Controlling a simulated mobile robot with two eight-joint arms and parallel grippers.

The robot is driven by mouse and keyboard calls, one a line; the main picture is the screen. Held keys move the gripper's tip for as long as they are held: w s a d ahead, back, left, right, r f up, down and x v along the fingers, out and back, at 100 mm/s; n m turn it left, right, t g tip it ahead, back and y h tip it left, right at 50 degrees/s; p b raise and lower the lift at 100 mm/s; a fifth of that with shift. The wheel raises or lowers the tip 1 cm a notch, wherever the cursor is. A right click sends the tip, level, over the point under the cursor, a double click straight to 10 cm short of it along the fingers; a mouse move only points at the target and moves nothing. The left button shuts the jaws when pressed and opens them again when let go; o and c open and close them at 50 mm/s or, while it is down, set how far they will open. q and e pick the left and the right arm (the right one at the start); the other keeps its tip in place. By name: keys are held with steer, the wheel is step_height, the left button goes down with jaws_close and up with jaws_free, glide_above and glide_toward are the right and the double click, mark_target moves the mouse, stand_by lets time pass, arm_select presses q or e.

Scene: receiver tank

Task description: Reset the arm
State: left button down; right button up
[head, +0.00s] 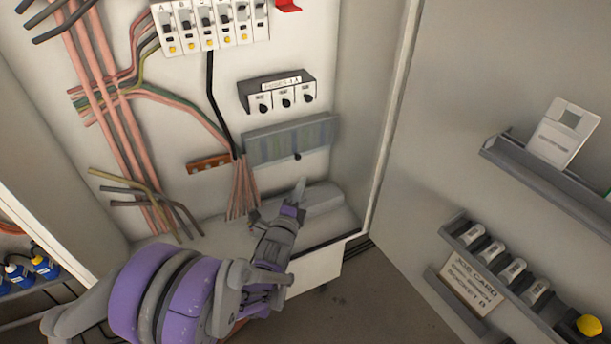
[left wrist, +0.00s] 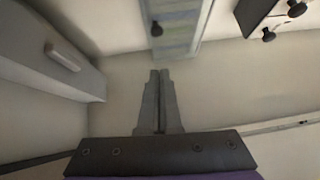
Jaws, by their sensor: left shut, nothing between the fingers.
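My left arm, purple and grey, comes in from the lower left in the head view. Its gripper (head: 298,192) points up into the lower part of an open cabinet (head: 355,100), just below a grey-green panel with a dark knob (head: 290,143). In the left wrist view the two fingers (left wrist: 160,78) lie side by side, shut, with nothing between them. The panel with its knob also shows there (left wrist: 178,25), beyond the fingertips. I cannot tell whether the fingers touch anything. My right gripper is not in view.
A row of breakers (head: 210,25) and a three-knob box (head: 278,93) are on the back wall. Pink cables (head: 100,90) run down its left side. The door (head: 440,110) at right carries racks with a card (head: 563,133), several grey-white items and a job card (head: 472,285).

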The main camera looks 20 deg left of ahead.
arm_select(q)
steer(key=shift+s+d+f, duration=0.1)
steer(key=shift+s+d, duration=0.1)
steer(key=shift+s, duration=1.15)
steer(key=shift+s+d, duration=0.15)
steer(key=shift+s, duration=1.15)
